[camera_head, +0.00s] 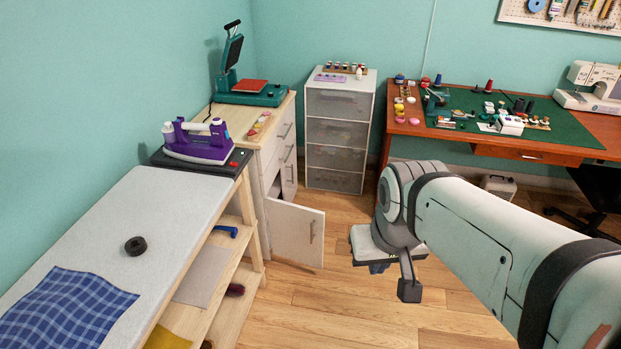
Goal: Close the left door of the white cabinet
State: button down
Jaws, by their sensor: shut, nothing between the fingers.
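The white cabinet (274,157) with a pale wood top stands against the left wall. Its left door (295,233) is swung well open into the room, with a slim vertical handle near its free edge. The other door (289,175) lies about flush with the front. Part of the opening shows dark between them; the inside is mostly hidden. My gripper (409,290) is shut and empty, pointing down over the floor to the right of the open door, apart from it in the picture. My arm hides part of the floor behind.
An ironing table (170,215) with open shelves and a purple iron (198,142) stands nearer on the left. A sewing desk (480,148) lines the back right. Wooden floor (325,287) is clear before the door.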

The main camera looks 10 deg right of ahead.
aim_at(297, 232)
jog(key=u, duration=0.1)
jog(key=i, duration=0.95)
jog(key=z, duration=0.05)
